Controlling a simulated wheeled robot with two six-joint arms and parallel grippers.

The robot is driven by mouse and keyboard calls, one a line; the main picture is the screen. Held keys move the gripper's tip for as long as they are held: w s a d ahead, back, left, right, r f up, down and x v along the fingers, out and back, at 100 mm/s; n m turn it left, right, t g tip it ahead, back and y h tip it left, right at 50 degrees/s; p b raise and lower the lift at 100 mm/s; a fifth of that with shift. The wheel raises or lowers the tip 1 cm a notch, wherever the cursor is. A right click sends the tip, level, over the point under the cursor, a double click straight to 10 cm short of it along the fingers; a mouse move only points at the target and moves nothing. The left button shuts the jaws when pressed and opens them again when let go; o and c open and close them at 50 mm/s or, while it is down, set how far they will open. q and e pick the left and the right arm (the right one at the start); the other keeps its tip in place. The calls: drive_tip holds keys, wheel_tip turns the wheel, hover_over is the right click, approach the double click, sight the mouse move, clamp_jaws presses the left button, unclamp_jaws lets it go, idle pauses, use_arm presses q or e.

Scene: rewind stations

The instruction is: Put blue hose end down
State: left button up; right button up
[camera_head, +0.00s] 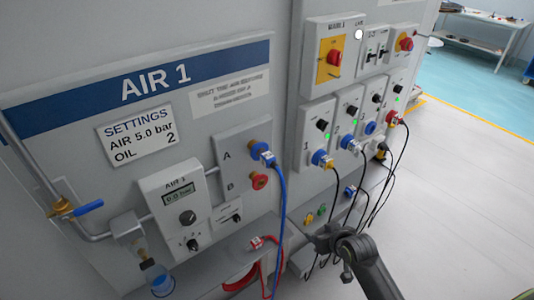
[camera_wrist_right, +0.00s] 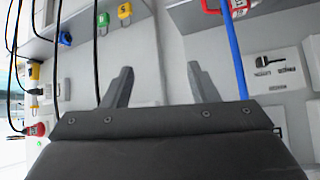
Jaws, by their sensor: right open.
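The blue hose end (camera_head: 267,156) sits in port A (camera_head: 258,148) of the AIR 1 panel, with a white tag at its collar. Its blue hose (camera_head: 282,205) hangs down past the ledge; a blue hose also shows in the right wrist view (camera_wrist_right: 235,60). My right gripper (camera_head: 320,241) is in front of the ledge, right of the hanging hose and well below port A. In the right wrist view its two fingers (camera_wrist_right: 160,86) are apart with nothing between them. My left gripper is in neither view.
A red hose end (camera_head: 257,242) lies on the ledge (camera_head: 205,262). Port B (camera_head: 259,181) holds a red fitting. Green and yellow tags (camera_wrist_right: 113,15) are on the ledge right of the hose. Black cables (camera_head: 385,190) hang from the plugs at right. Open floor (camera_head: 465,180) lies farther right.

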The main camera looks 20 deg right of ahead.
drive_tip(key=s+a+r+n+t+y+p, duration=0.15)
drive_tip(key=a+r, duration=0.25)
drive_tip(key=r, duration=1.1)
drive_tip(key=s+a+r+n+t+y+p, duration=0.1)
drive_tip(key=s+a+r+n+t+y, duration=0.2)
drive_tip(key=r, duration=1.1)
drive_tip(key=b, duration=0.6)
approach(271, 159)
drive_tip(key=shift+m+g+h, duration=0.25)
drive_tip(key=shift+g+h, duration=0.1)
drive_tip(key=shift+g, duration=0.1)
drive_tip(key=x, duration=0.5)
drive_tip(key=shift+w+a+r, duration=0.15)
drive_tip(key=shift+w+r, duration=0.05)
drive_tip(key=shift+r, duration=0.15)
drive_tip(key=shift+x, duration=0.75)
drive_tip(key=p+x, duration=0.2)
drive_tip(key=x, duration=0.2)
drive_tip(key=shift+w, duration=0.15)
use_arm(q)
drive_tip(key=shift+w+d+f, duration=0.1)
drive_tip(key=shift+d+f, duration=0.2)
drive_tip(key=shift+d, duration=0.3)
use_arm(e)
drive_tip(key=shift+w+a+f, duration=0.1)
drive_tip(key=shift+w+f, duration=0.1)
drive_tip(key=shift+w, duration=0.15)
clamp_jaws()
